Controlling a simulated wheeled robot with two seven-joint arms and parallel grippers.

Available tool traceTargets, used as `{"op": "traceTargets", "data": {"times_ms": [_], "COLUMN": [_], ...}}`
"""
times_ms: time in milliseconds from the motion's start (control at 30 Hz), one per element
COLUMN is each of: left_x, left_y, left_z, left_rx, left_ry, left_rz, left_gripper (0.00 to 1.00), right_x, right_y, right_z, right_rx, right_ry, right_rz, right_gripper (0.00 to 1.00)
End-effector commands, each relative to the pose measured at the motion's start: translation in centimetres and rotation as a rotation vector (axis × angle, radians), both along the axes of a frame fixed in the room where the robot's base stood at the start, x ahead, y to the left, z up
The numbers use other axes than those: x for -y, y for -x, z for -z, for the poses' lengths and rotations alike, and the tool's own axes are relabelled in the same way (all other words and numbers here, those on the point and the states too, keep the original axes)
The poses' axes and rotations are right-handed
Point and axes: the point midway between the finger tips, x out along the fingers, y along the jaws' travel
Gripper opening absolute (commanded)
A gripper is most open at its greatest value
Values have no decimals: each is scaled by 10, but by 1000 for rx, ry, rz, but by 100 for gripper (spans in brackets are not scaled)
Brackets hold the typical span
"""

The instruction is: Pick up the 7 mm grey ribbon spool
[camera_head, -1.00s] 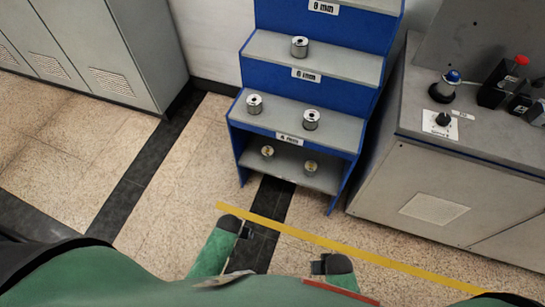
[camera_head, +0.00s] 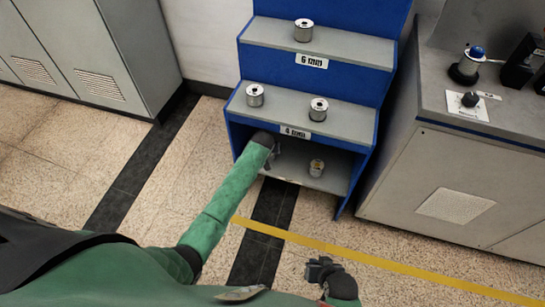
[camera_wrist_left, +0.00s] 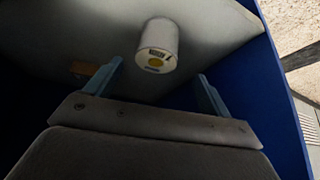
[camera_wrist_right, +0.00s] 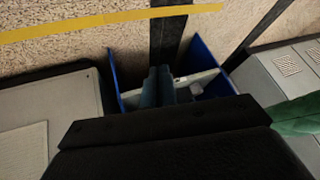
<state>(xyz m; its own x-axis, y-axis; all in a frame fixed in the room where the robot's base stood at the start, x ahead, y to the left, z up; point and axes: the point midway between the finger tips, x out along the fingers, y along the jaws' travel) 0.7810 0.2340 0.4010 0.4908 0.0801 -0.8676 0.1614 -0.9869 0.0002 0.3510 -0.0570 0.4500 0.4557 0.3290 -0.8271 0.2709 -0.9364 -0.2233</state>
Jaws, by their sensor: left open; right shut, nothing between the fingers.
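A pale grey spool (camera_wrist_left: 158,45) with a yellow centre and a small, unreadable label stands on a grey shelf board in the left wrist view. My left gripper (camera_wrist_left: 160,76) is open, its two fingers on either side of the line to the spool, which is ahead and apart from them. In the head view my left arm reaches the lowest shelf; the left gripper is mostly hidden there, and so is the left spool. The other low-shelf spool (camera_head: 316,167) shows to the right. My right gripper (camera_head: 320,270) is shut and empty, low over the floor; it also shows in the right wrist view (camera_wrist_right: 158,86).
The blue stepped rack (camera_head: 365,85) carries more silver spools: two on the 4 mm step (camera_head: 345,122) and one on the 6 mm step (camera_head: 350,48). A grey cabinet (camera_head: 440,170) stands close on the right, a locker (camera_head: 95,50) on the left. Open floor lies in front.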

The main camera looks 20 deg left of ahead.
Motion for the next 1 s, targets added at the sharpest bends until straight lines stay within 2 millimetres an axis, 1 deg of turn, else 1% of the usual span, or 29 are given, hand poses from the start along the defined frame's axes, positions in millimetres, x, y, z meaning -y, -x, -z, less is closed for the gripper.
{"op": "traceTargets", "data": {"times_ms": [367,567,667,800,1000], "left_x": [-1,2,0,0,0], "left_y": [-16,-27,-32,-36,-36], "left_z": [27,50,61,67,68], "left_rx": [0,-1,-1,0,0], "left_ry": [0,-1,-1,0,0], "left_rz": [-1,0,0,0,0], "left_gripper": [82,82,82,82,82], "right_x": [0,-1,-1,-1,-1], "right_y": [0,0,0,0,0], "right_z": [8,11,15,18,18], "right_rx": [5,7,12,16,15], "right_ry": [-1,-2,-2,-4,-5], "right_rz": [3,3,5,6,6], "right_gripper": [0,0,0,0,0]}}
